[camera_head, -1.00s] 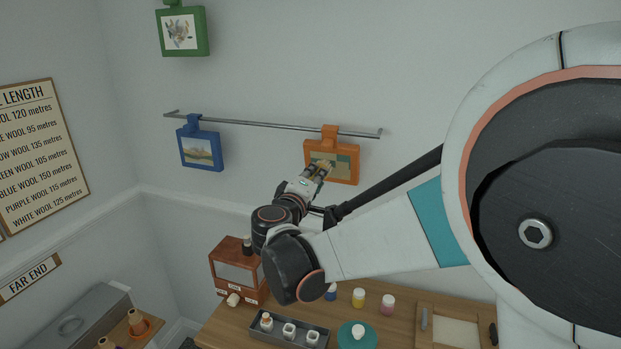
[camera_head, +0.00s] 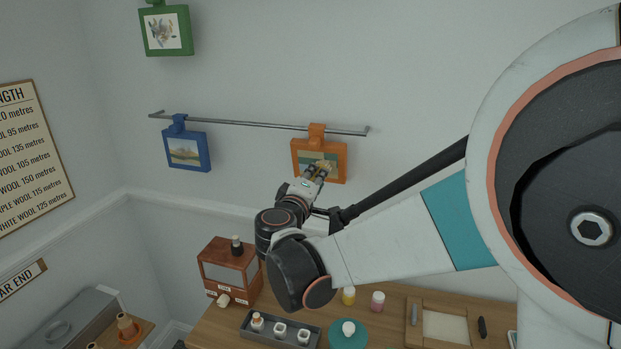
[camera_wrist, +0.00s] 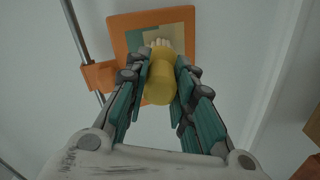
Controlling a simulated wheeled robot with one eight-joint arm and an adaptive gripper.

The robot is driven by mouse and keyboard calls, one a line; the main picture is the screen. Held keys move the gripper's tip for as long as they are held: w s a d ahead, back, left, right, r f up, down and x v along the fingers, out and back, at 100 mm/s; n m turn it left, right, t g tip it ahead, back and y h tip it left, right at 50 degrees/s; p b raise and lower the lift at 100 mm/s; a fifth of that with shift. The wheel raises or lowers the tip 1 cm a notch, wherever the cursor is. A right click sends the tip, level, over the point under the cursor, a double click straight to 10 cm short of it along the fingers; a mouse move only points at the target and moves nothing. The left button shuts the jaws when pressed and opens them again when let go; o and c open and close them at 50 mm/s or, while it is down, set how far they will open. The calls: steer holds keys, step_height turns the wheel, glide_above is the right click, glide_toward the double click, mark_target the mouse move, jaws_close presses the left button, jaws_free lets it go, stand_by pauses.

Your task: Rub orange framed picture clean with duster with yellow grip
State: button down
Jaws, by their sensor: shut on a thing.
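The orange framed picture (camera_head: 337,175) hangs by an orange clip from the metal rail on the wall. In the wrist view its orange frame (camera_wrist: 125,30) lies straight ahead. The duster's yellow grip (camera_wrist: 160,82) is held between the fingers of my gripper (camera_wrist: 160,85), which is shut on it. The duster's pale head (camera_wrist: 160,43) overlaps the picture's face; I cannot tell for sure whether it touches. In the head view my gripper (camera_head: 316,172) is in front of the picture's lower middle and hides part of it.
A blue framed picture (camera_head: 186,151) hangs left on the same rail (camera_head: 250,124); a green one (camera_head: 166,31) is higher. Below, the wooden table holds a brown cabinet (camera_head: 229,271), a grey tray (camera_head: 262,337) with pots, and jars. The wall around the orange picture is clear.

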steer(key=shift+a, duration=0.1)
steer(key=a, duration=0.1)
steer(key=w+a, duration=0.1)
steer(key=a, duration=0.1)
steer(key=shift+w+a, duration=0.2)
steer(key=shift+w, duration=0.05)
